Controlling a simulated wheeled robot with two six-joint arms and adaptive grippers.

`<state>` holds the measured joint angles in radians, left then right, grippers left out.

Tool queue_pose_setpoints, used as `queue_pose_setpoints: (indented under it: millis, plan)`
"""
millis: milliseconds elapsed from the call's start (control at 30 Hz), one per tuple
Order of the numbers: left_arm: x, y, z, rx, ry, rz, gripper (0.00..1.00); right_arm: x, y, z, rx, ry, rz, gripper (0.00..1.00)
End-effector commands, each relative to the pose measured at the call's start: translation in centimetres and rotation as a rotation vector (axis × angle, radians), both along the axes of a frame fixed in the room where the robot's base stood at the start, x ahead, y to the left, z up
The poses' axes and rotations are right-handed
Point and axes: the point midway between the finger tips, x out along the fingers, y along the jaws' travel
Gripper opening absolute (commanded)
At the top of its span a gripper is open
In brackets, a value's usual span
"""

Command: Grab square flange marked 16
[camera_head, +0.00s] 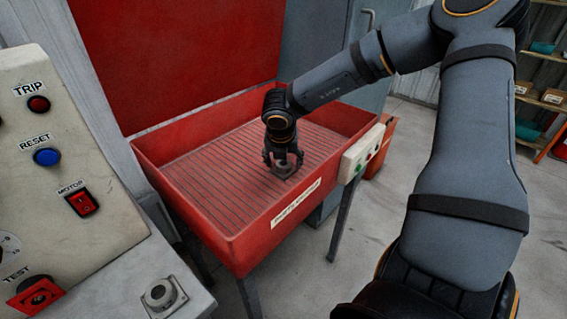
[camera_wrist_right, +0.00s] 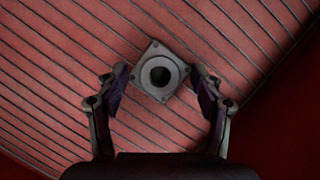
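A grey square flange (camera_wrist_right: 146,76) with a round raised hub and a dark bore lies on the slatted floor of the red bin. In the wrist view it sits between the fingertips of my right gripper (camera_wrist_right: 162,84), turned like a diamond. The fingers are spread on either side, with gaps showing. In the head view the right gripper (camera_head: 284,162) points down into the bin, just over the flange (camera_head: 284,171). No number 16 is readable on it. Another grey flange-like part (camera_head: 160,294) sits on the bench at the lower left. My left gripper is not in view.
The red bin (camera_head: 190,204) has raised walls, a tall red back panel and a label on its front. A small switch box (camera_head: 361,152) is on its right side. A control panel (camera_head: 62,160) stands at left. Shelves with boxes are at far right. The bin floor around the flange is clear.

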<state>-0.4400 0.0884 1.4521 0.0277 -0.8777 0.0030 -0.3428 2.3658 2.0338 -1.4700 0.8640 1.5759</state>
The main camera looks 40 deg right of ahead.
Motion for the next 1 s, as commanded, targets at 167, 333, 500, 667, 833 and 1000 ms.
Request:
queue_pose_setpoints:
  millis: [167, 333, 500, 667, 833, 1000]
  plan:
    - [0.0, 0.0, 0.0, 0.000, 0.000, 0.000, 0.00, 0.0, 0.0, 0.0, 0.000, 0.000, 0.000, 0.42]
    - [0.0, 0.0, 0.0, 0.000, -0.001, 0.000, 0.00, 0.0, 0.0, 0.0, 0.000, 0.000, 0.000, 0.19]
    - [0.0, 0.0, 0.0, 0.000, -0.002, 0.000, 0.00, 0.0, 0.0, 0.0, 0.000, 0.000, 0.000, 0.00]
    - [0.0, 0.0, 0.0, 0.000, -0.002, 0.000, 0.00, 0.0, 0.0, 0.1, -0.001, -0.001, 0.000, 0.00]
    - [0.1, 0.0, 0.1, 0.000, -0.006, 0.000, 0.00, 0.1, 0.0, 0.8, -0.001, -0.002, 0.000, 0.00]
    - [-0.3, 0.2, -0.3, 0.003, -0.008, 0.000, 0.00, 0.1, 0.0, 3.8, -0.002, -0.007, -0.001, 0.00]
